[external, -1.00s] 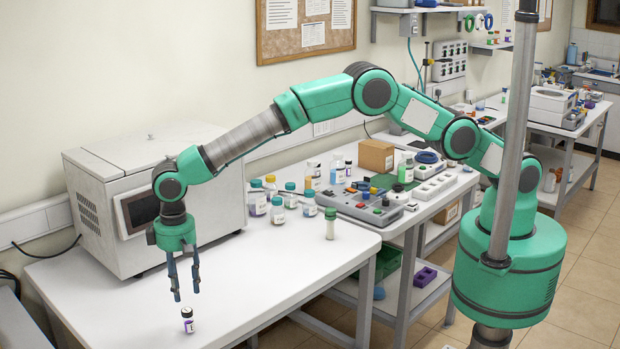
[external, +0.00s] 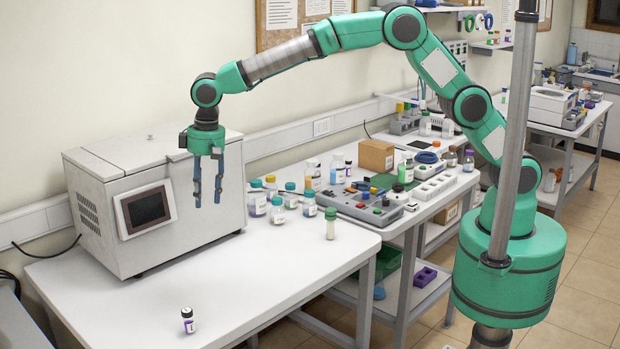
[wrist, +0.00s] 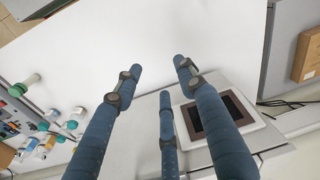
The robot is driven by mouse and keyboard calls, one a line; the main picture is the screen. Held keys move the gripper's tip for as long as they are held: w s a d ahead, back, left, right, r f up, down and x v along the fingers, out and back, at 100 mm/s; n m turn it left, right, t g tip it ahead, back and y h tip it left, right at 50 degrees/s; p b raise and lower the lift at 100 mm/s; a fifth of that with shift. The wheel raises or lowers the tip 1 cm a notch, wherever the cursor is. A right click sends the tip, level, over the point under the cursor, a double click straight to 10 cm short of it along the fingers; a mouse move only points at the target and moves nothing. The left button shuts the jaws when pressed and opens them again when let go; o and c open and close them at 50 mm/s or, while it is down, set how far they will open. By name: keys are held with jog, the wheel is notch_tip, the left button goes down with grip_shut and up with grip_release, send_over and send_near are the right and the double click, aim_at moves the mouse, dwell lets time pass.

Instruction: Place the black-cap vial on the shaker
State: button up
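The small black-cap vial (external: 188,320), with a white and purple label, stands upright near the front edge of the white table. I do not see it in the wrist view. My gripper (external: 208,200) points down, open and empty, well above and behind the vial, in front of the large white box-shaped machine (external: 100,205). The wrist view shows my gripper's (wrist: 160,75) blue fingers spread, with nothing between them. I cannot tell for certain which device is the shaker. A grey device with coloured knobs (external: 365,207) sits to the right on the adjoining table.
A green-cap vial (external: 330,222) stands alone near the table's right side; it also shows in the wrist view (wrist: 25,85). Several capped bottles (external: 278,211) cluster at the back. The machine's dark screen (wrist: 212,115) is below my fingers in the wrist view.

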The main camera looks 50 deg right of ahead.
jog(key=w+d+r+m+t, duration=0.1)
jog(key=d+r, duration=0.5)
jog(key=d, duration=0.3)
jog(key=w+d+r, duration=0.1)
jog(key=d+r, duration=0.5)
jog(key=d, duration=0.4)
jog(key=s+d+r+m+t, duration=0.15)
jog(key=d+r, duration=0.25)
jog(key=d, duration=0.6)
jog(key=s+d+r+n, duration=0.1)
jog(key=s+d+r, duration=0.25)
jog(key=d, duration=0.55)
jog(key=s+d+r+m+t, duration=0.1)
jog(key=s+d, duration=0.5)
jog(key=d, duration=0.3)
jog(key=s+d+r+m, duration=0.1)
jog(key=s+d+r, duration=0.1)
jog(key=s+d, duration=0.55)
jog(key=s+d+f, duration=0.2)
jog(key=s+d, duration=0.4)
jog(key=s+d+f+t, duration=0.1)
jog(key=s+d+f, duration=0.2)
jog(key=s+d, duration=0.2)
jog(key=shift+s+d+f+m+h, duration=0.35)
jog(key=shift+s+d+m+h, duration=0.1)
jog(key=shift+s, duration=0.5)
jog(key=shift+t, duration=0.25)
notch_tip(320, 180, down, 8)
jog(key=b, duration=0.8)
jog(key=shift+f, duration=0.2)
